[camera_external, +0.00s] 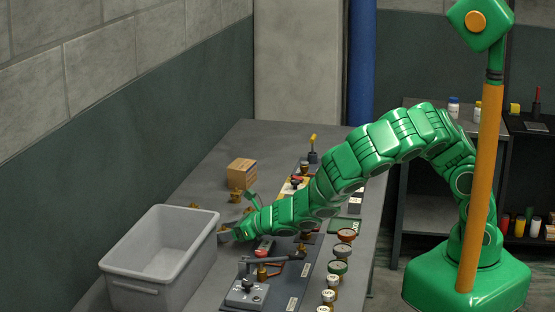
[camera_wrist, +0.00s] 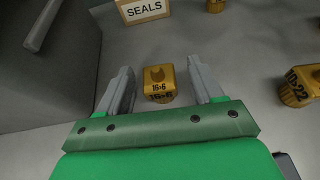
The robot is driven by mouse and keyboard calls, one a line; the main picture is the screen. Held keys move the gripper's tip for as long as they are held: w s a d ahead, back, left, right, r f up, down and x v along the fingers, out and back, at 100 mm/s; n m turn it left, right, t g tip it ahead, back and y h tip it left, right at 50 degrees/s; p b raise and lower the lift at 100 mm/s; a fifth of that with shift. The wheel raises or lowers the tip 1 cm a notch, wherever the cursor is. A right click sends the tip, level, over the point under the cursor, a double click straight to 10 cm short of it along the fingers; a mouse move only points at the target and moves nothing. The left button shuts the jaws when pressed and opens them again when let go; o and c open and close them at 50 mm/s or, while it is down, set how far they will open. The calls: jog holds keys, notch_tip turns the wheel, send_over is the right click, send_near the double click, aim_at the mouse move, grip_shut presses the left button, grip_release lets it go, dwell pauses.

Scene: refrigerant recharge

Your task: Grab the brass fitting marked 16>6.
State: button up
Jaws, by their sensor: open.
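The brass fitting marked 16>6 (camera_wrist: 159,84) stands on the grey table between the two grey fingers of my gripper (camera_wrist: 161,92) in the wrist view. The fingers are open and apart from it, one on each side. In the external view my gripper (camera_external: 226,236) is low over the table, just right of the grey bin. I cannot clearly make out the fitting there. Another brass fitting, marked 10>22 (camera_wrist: 299,86), stands to the right in the wrist view.
A grey bin (camera_external: 148,279) stands close on the left. A box labelled SEALS (camera_wrist: 144,10) is beyond the fitting, with another brass piece (camera_wrist: 215,5) nearby. The cardboard box also shows in the external view (camera_external: 241,173). Gauges and a dark panel crowd the table's right side.

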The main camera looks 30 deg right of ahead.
jog(key=shift+w+a, duration=0.1)
jog(key=shift+c, duration=0.5)
jog(key=c, duration=1)
